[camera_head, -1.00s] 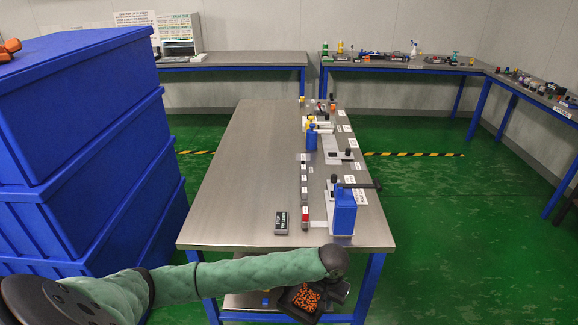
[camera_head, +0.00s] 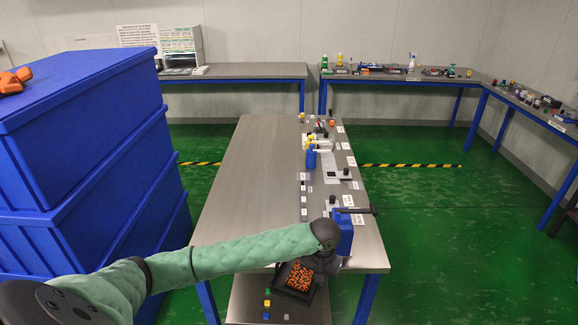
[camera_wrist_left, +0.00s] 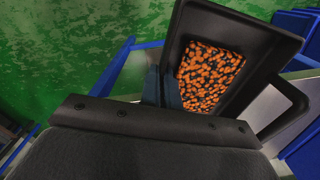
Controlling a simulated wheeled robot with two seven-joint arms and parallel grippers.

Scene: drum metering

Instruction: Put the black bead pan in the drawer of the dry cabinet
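The black bead pan (camera_head: 282,284) holds orange and black beads and hangs by the work table's near edge. In the left wrist view the pan (camera_wrist_left: 262,30) is large and tilted, with a loop handle on its right. My left gripper (camera_wrist_left: 168,88) appears closed on the pan's near-left wall; the beads beside it stay inside. In the head view the left gripper (camera_head: 325,258) is dark and partly hidden by its own wrist. My right gripper is out of view. I cannot make out a dry cabinet or its drawer for certain.
The work table (camera_head: 240,190) has a clear left half; a blue device (camera_head: 344,235) stands at its near right. Small coloured blocks (camera_head: 267,302) lie on its lower shelf. Stacked blue crates (camera_head: 85,150) fill the left. Benches line the back and right walls, with green floor between.

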